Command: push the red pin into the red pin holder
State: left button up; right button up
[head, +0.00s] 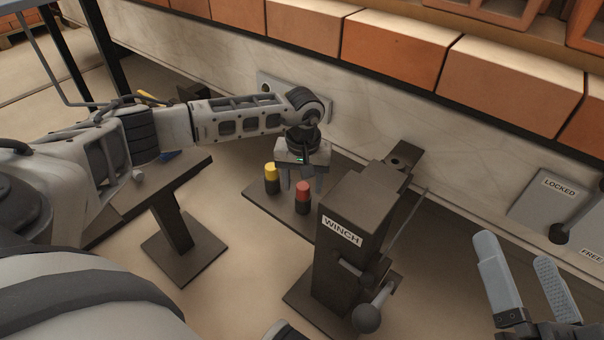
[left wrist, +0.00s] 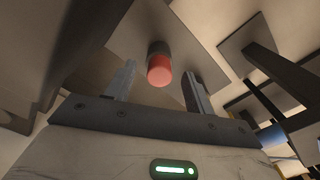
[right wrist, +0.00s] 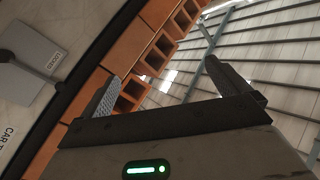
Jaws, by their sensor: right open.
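The red pin (head: 303,189) stands upright with its lower end at a short dark holder (head: 303,208) on a dark plate. How deep it sits is hard to tell. In the left wrist view the red pin (left wrist: 160,72) and dark holder (left wrist: 158,48) appear between the fingers. My left gripper (head: 301,181) is open and points down, its fingers just behind and around the pin in the head view. No contact is visible. My right gripper (head: 515,252) is open and empty at the lower right; its wrist view shows nothing between the fingers (right wrist: 162,72).
A yellow pin (head: 271,171) in a dark holder stands left of the red one. The dark winch post (head: 345,205) with a crank rises close on the right. A dark stand (head: 175,210) is at left. A row of bricks (head: 400,45) lines the back.

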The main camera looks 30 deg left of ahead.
pick_arm(q)
notch_tip(320, 180, down, 2)
jog(key=shift+f, duration=0.1)
pick_arm(e)
notch_tip(320, 180, down, 6)
jog(key=g, duration=0.1)
jog(key=shift+a+f+n+h, duration=0.2)
jog(key=shift+a+n+h, duration=0.1)
jog(key=shift+a+h, duration=0.1)
pick_arm(q)
notch_tip(320, 180, up, 9)
jog(key=p, duration=0.7)
jog(key=shift+r+p, duration=0.2)
jog(key=shift+p, duration=0.2)
jog(key=shift+r, duration=0.4)
pick_arm(e)
notch_tip(320, 180, up, 8)
jog(key=d, duration=0.1)
jog(key=shift+w, duration=0.15)
pick_arm(q)
jog(key=shift+p, duration=0.3)
pick_arm(e)
jog(key=shift+r, duration=0.1)
